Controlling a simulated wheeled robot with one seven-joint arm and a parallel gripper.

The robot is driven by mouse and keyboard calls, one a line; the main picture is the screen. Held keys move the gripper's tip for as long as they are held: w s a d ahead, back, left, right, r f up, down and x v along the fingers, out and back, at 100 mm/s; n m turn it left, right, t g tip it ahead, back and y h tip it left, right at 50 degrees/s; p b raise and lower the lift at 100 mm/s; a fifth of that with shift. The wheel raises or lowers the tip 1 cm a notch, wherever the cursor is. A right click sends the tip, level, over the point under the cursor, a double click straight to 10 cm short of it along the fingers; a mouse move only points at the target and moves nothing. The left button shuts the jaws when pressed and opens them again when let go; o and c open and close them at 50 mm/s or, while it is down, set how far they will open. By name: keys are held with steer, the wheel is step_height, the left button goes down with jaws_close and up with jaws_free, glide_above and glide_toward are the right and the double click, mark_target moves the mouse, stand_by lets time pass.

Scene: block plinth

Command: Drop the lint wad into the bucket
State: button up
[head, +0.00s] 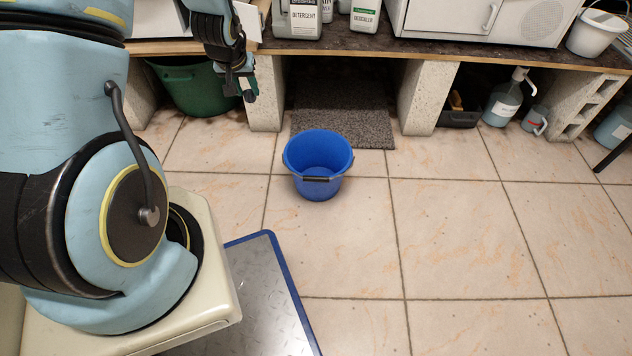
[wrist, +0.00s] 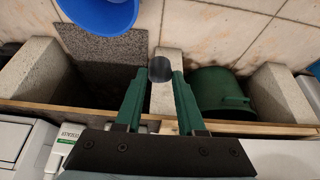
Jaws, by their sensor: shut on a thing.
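The lint wad (wrist: 160,68) is a dark grey, rounded lump between the green fingertips of my gripper (wrist: 160,78) in the wrist view. My gripper is shut on it. In the head view my gripper (head: 247,88) hangs at the upper left, in front of the bench edge; the wad is hard to make out there. The blue bucket (head: 318,181) stands upright on the tiled floor, right of and below my gripper in the head view. Its inside looks empty. It also shows, cut off, at the top left of the wrist view (wrist: 108,14).
A green tub (head: 196,90) stands under the bench between concrete blocks (head: 265,95). A dark mat (head: 345,110) lies behind the bucket. A white bucket (head: 592,38) and detergent containers (head: 298,20) stand on the bench. The floor right of the blue bucket is clear.

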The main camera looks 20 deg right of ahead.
steer(key=s+d+f+m+b, duration=0.2)
steer(key=s+d+f+b, duration=0.1)
steer(key=d+f+b, duration=0.5)
steer(key=s+d+f+m+g+h+b, duration=0.1)
steer(key=s+d+f+m+b, duration=0.1)
steer(key=d+f+b, duration=0.7)
step_height(320, 180, down, 6)
steer(key=shift+s+d+r, duration=0.1)
steer(key=shift+s+d, duration=0.4)
steer(key=shift+d, duration=0.15)
steer(key=o, duration=0.8)
steer(key=shift+o, duration=0.2)
steer(key=p+v, duration=0.5)
steer(key=v, duration=0.5)
steer(key=shift+a+r, duration=0.3)
